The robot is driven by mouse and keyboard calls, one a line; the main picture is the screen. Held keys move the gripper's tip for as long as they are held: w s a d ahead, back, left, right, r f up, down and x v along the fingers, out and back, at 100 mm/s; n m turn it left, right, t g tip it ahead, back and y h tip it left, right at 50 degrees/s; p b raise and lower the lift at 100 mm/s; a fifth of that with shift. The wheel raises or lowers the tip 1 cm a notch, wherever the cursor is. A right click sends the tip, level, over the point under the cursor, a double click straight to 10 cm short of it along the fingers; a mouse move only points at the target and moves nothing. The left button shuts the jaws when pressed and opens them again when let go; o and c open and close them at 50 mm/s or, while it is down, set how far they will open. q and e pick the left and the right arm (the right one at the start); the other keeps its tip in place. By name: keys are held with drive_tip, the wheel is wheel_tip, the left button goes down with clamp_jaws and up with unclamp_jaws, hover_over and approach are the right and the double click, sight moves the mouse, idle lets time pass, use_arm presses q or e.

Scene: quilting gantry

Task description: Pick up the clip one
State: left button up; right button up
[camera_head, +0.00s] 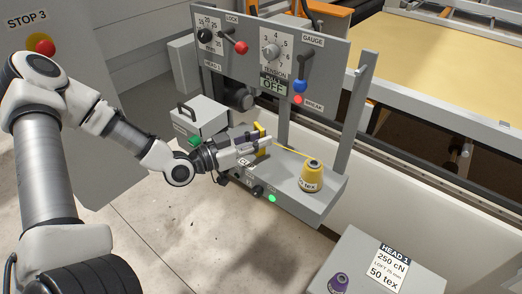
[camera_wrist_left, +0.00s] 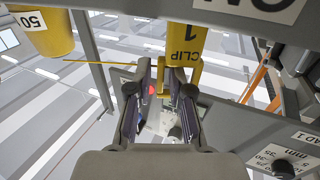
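The clip (camera_head: 261,133) is a small yellow upright piece on the grey shelf of the stand. My left gripper (camera_head: 264,146) is at the clip, coming in from the left. In the left wrist view, the fingers (camera_wrist_left: 160,75) are apart with a gap between them. One finger covers part of the clip, and I cannot tell whether it touches. My right gripper is not in view.
A yellow cone (camera_head: 312,176) labelled with tex stands to the right on the shelf (camera_head: 322,205), with a yellow thread running towards the clip. A control panel (camera_head: 325,60) with knobs and levers rises behind. A grey box (camera_head: 201,117) stands left.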

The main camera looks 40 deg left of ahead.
use_arm(q)
drive_tip(key=shift+w+d, duration=0.1)
drive_tip(key=shift+w, duration=0.15)
drive_tip(key=shift+w+r, duration=0.1)
drive_tip(key=shift+d, duration=0.1)
drive_tip(key=shift+w, duration=0.15)
clamp_jaws()
drive_tip(key=shift+r, duration=0.1)
